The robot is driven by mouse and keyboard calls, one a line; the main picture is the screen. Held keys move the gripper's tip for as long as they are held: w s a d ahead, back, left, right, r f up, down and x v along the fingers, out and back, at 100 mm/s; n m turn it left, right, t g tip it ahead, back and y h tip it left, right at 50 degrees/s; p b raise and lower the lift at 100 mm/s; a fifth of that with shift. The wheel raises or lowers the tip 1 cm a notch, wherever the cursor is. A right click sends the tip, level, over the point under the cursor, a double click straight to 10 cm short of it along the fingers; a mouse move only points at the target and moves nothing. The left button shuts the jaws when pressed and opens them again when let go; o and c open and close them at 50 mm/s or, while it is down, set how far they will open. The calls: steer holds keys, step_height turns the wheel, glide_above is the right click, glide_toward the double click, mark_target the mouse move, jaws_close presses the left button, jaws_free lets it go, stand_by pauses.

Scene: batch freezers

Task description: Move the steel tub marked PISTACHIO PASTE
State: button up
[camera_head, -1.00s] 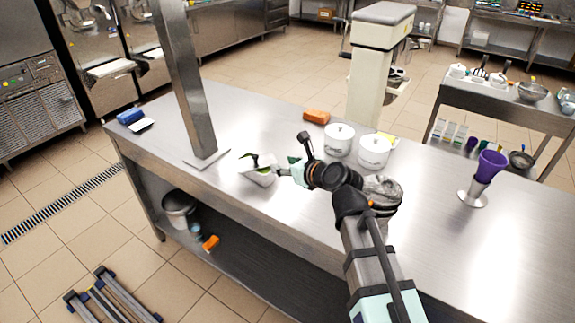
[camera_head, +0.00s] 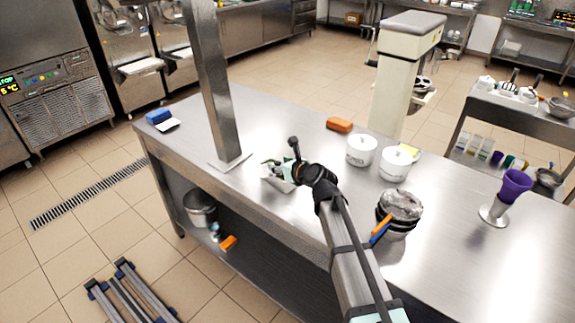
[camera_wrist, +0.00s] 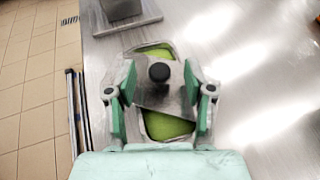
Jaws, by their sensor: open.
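A small steel tub (camera_wrist: 142,60) with bright green contents stands on the steel counter, seen from above in the wrist view. A grey steel plate or lid with a black knob (camera_wrist: 159,72) lies across its middle, leaving green showing at both ends. No marking on it is readable. My gripper (camera_wrist: 159,85) is open, with one green-padded finger on each side of the tub. Whether the pads touch it I cannot tell. In the head view the tub (camera_head: 278,182) is largely hidden by my gripper (camera_head: 286,174), near the counter's front edge.
A steel post (camera_head: 214,85) rises from the counter (camera_head: 300,120) behind the tub. Two white pots (camera_head: 361,151), an orange block (camera_head: 339,125), stacked bowls (camera_head: 399,208) and a purple cup (camera_head: 515,185) in a metal holder stand to the right.

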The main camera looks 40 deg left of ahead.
steer(key=shift+x, duration=0.9)
jaws_close()
steer(key=shift+w+d+p, duration=0.1)
steer(key=shift+w+d, duration=0.05)
steer(key=shift+w, duration=2)
steer(key=shift+w+d+p, duration=0.1)
steer(key=shift+w+d, duration=0.05)
steer(key=shift+w, duration=2)
steer(key=shift+w+d+p, duration=0.1)
steer(key=shift+w+d, duration=0.1)
steer(key=shift+w, duration=1.9)
steer(key=shift+c, duration=0.2)
jaws_free()
